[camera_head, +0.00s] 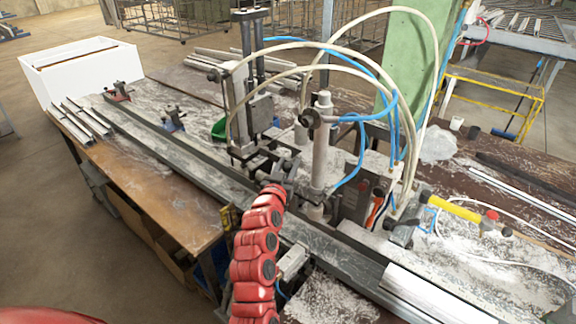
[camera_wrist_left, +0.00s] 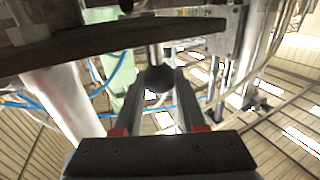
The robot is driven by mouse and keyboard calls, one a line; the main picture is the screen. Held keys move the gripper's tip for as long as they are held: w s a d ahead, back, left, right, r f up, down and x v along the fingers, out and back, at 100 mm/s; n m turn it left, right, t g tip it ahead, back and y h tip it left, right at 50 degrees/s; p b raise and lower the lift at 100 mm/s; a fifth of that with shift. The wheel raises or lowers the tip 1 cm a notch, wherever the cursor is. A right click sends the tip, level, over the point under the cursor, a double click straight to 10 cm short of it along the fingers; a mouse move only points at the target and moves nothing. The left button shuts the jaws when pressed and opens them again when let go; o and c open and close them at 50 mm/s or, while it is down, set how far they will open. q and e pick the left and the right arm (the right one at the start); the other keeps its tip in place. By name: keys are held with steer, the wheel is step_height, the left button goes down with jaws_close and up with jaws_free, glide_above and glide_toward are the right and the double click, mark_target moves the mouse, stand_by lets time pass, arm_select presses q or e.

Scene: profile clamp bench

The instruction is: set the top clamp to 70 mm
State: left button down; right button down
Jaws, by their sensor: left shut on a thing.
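The clamp unit (camera_head: 252,115) stands on the bench at the middle of the head view, with dark upright rods and a grey body. A grey post (camera_head: 322,150) stands to its right. My left gripper (camera_head: 273,182) is at the clamp's lower part, at the end of my red arm. In the left wrist view my left gripper (camera_wrist_left: 159,76) has its two fingers on either side of a dark round knob (camera_wrist_left: 158,80) and is shut on it. A dark flat bar (camera_wrist_left: 110,42) crosses above the fingers. The clamp's setting cannot be read. My right gripper is not in view.
A long metal rail (camera_head: 170,148) runs along the bench. Blue and cream hoses (camera_head: 362,45) arch over the clamp. A green column (camera_head: 408,60) stands behind. A white box (camera_head: 75,70) stands at the left, and profiles (camera_head: 82,118) lie near the bench's left edge.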

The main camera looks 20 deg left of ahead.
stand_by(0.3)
arm_select(q)
steer(key=shift+r, duration=1.8)
steer(key=shift+c, duration=2.4)
jaws_free()
steer(key=shift+f, duration=0.1)
